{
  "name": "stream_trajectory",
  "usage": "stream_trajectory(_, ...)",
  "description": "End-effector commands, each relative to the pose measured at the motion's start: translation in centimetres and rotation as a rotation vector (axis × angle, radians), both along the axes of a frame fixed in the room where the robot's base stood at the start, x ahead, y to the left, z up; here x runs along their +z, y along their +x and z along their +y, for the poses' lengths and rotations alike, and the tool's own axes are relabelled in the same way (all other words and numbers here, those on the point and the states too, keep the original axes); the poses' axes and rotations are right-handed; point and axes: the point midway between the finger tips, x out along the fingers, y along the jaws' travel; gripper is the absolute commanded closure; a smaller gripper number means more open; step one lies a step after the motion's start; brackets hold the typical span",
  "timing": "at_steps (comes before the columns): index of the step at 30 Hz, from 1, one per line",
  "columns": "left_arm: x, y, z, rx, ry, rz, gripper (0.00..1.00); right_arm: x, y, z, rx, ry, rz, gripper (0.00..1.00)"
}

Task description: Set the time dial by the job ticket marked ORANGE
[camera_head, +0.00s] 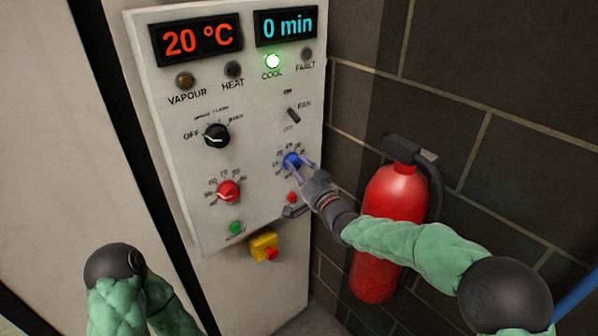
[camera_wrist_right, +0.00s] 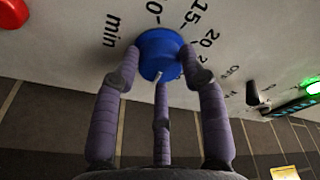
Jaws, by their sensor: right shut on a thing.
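The blue time dial (camera_head: 291,161) is on the lower right of the pale control panel (camera_head: 175,130). My right gripper (camera_head: 303,164) is shut on it, and its fingers stand around the dial's rim. In the right wrist view the dial (camera_wrist_right: 160,54) sits between the fingers (camera_wrist_right: 161,84). Printed marks "0", "15", "20" and the word "min" show around it there. The dial's pointer setting is hard to read. The time display (camera_head: 287,27) reads 0 min. My left gripper is out of view. No ticket marked ORANGE can be read.
The temperature display (camera_head: 197,40) reads 20 °C and the COOL lamp (camera_head: 272,61) glows green. A black knob (camera_head: 216,136), a red knob (camera_head: 228,191) and a yellow-based red button (camera_head: 265,247) are nearby. A fire extinguisher (camera_head: 386,205) stands right, behind my right arm.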

Motion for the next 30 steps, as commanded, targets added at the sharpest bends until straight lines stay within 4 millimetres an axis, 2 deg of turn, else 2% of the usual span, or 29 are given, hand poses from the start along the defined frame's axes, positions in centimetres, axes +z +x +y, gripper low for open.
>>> stream_trajectory(1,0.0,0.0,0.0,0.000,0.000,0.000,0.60,0.6,0.1,-0.1,-0.002,0.003,-0.012,0.90)
stream_trajectory(8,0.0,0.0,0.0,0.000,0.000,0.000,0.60,0.7,0.1,-0.1,-0.003,0.003,-0.013,0.90)
stream_trajectory(9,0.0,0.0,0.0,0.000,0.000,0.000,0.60,0.7,0.1,-0.1,-0.003,0.003,-0.013,0.49)
stream_trajectory(11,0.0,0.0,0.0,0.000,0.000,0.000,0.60,0.7,0.1,-0.1,-0.003,0.004,-0.012,0.35)
stream_trajectory(23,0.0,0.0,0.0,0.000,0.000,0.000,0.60,0.3,-0.2,-0.2,-0.001,0.002,-0.005,0.35)
stream_trajectory(30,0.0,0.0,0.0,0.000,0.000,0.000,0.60,-0.1,-2.8,-1.5,-0.002,0.001,-0.005,0.35)
